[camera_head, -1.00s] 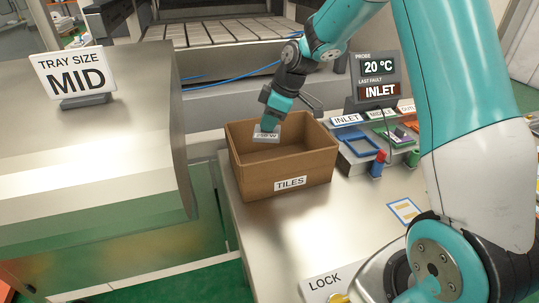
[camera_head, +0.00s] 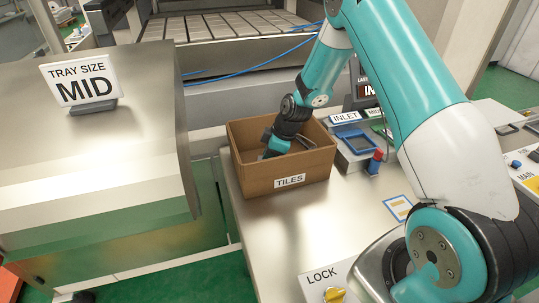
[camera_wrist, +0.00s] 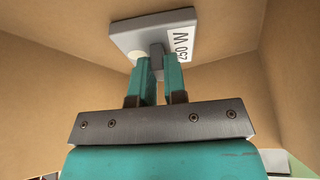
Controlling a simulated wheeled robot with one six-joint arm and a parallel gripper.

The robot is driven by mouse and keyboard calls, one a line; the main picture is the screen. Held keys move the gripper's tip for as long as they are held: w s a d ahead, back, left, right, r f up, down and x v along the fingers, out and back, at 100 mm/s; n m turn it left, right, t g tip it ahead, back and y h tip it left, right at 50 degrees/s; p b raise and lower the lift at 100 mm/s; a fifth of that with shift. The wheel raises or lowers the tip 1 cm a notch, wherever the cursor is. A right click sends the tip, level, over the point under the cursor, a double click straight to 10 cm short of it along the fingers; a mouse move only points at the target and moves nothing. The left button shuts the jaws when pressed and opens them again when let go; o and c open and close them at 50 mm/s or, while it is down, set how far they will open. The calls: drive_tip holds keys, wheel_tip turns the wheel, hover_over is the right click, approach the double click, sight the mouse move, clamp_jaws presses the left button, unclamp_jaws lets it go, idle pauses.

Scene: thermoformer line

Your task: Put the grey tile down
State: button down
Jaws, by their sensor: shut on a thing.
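The grey tile (camera_wrist: 150,33) shows in the wrist view, with a white label reading "250 W" and a small stem or knob on its near face. My gripper (camera_wrist: 158,68) is shut on that knob, with the tile beyond its fingertips. Cardboard walls surround it. In the head view my gripper (camera_head: 272,149) is down inside the brown box (camera_head: 300,183) labelled TILES, and the tile is hidden behind the box's front wall. I cannot tell whether the tile touches the box floor.
A bench (camera_head: 262,222) carries the box. To its right stand a blue-framed INLET holder (camera_head: 352,140) and a red and blue piece (camera_head: 374,163). A LOCK panel (camera_head: 322,284) is at the front. A TRAY SIZE MID sign (camera_head: 82,82) stands on the left housing.

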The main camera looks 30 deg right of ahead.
drive_tip(key=shift+f, duration=0.2)
drive_tip(key=c, duration=1.2)
unclamp_jaws()
drive_tip(key=shift+r, duration=0.1)
drive_tip(key=shift+o, duration=0.2)
drive_tip(key=shift+r, duration=0.1)
drive_tip(key=b+v, duration=0.4)
drive_tip(key=v, duration=0.7)
drive_tip(key=s+a+r+m+g, duration=0.1)
drive_tip(key=s+a+r+m, duration=0.1)
drive_tip(key=s+a+r, duration=0.85)
drive_tip(key=s+a+m, duration=0.1)
drive_tip(key=s+a, duration=0.3)
drive_tip(key=s, duration=0.5)
drive_tip(key=s+a+m+g, duration=0.1)
drive_tip(key=s+a, duration=0.4)
drive_tip(key=s, duration=0.4)
drive_tip(key=shift+a+r+g+b, duration=0.25)
drive_tip(key=shift+r+g+b, duration=0.05)
drive_tip(key=shift+r+b, duration=0.15)
